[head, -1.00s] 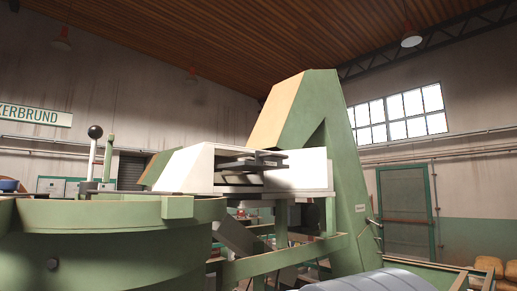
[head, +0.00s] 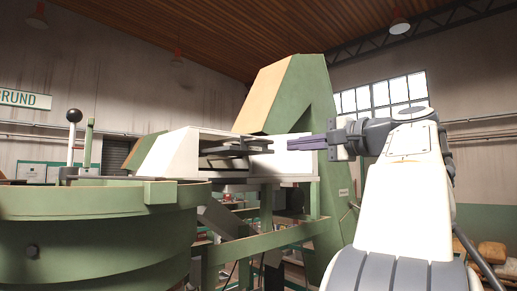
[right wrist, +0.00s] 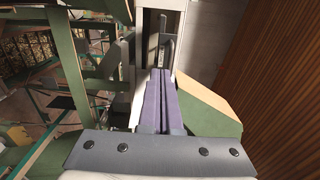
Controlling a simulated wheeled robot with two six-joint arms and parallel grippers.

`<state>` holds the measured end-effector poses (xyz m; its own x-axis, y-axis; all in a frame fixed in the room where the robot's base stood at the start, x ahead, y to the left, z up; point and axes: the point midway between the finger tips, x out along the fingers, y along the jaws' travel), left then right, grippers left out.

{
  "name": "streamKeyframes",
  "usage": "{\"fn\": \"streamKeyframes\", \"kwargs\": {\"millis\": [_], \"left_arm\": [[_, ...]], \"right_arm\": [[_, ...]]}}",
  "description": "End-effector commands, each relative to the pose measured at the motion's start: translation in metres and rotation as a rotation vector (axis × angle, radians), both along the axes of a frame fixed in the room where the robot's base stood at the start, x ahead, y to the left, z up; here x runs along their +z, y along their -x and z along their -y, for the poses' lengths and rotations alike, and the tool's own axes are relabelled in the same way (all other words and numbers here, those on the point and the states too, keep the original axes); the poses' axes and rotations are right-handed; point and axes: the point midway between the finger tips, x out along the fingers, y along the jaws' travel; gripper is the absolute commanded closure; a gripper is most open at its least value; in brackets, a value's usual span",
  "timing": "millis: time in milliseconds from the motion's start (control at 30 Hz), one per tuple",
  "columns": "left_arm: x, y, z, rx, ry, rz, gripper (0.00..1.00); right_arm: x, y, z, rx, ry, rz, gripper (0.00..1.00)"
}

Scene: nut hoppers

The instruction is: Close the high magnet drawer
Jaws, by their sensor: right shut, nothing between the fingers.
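The white magnet housing (head: 178,155) stands high on the green machine frame. Its dark opening shows grey bars (head: 225,152), which appear to be the magnet drawer standing out; a long white panel (head: 285,163) lies to their right. My right gripper (head: 280,145) comes in from the right, its purple fingers shut and empty, pointing left in front of the panel towards the bars. In the right wrist view the fingers (right wrist: 162,73) point at the white housing's opening and a grey upright bar (right wrist: 170,45). I cannot tell whether they touch it. My left gripper is not in view.
A round green hopper (head: 100,215) fills the lower left, with a black-knobbed lever (head: 73,116) behind it. A sloping green upright (head: 315,110) rises behind the housing. Green rails (head: 260,243) run below. My right arm fills the right side.

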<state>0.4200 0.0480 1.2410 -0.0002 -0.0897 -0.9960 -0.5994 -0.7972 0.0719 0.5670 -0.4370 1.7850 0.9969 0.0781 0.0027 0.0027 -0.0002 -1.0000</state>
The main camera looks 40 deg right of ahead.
Motion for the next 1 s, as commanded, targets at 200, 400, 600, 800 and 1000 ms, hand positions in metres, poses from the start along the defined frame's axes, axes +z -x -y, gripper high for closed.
{"fn": "streamKeyframes", "kwargs": {"millis": [200, 400, 600, 800, 1000], "left_arm": [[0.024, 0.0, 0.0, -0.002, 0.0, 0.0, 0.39], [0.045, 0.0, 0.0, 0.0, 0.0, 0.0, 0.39], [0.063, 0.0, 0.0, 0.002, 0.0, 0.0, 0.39], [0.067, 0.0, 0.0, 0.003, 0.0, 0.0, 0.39], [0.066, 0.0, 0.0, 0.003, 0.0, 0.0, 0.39]], "right_arm": [[0.005, -0.045, -0.006, 0.009, -0.004, -0.002, 1.0], [0.004, -0.088, -0.009, 0.007, -0.004, -0.004, 1.0], [0.003, -0.116, -0.01, 0.003, -0.002, -0.004, 1.0], [0.0, -0.127, -0.01, 0.0, -0.001, -0.003, 1.0], [-0.001, -0.127, -0.01, -0.001, 0.0, -0.003, 1.0]]}}
